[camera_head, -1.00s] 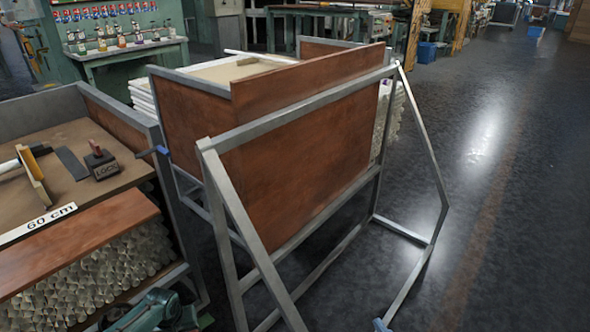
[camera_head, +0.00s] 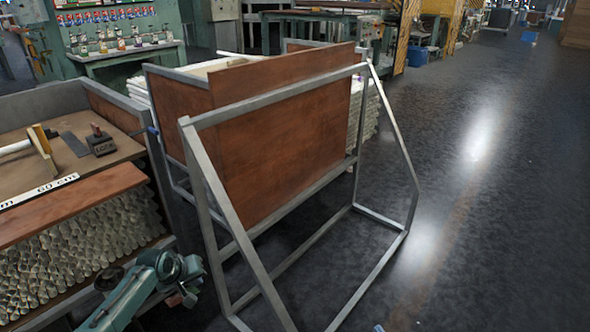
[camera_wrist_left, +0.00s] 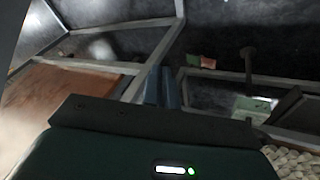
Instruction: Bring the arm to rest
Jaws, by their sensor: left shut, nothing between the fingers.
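My left arm enters the head view at the bottom left, beside the front of the glass-tube bin. Its left gripper (camera_head: 188,290) hangs low there, between the bin and the metal frame, and is mostly hidden. In the left wrist view the two blue-grey fingers of the gripper (camera_wrist_left: 163,88) lie side by side, shut and empty. They point toward the dark floor and metal bars. My right gripper does not show.
A grey metal frame (camera_head: 235,252) with slanted legs stands close right of my left arm, before a brown-panelled bin (camera_head: 290,155). The tube bin (camera_head: 75,255) bears a wooden board (camera_head: 70,202) and a dark block (camera_head: 100,142). Open floor (camera_head: 480,230) lies at the right.

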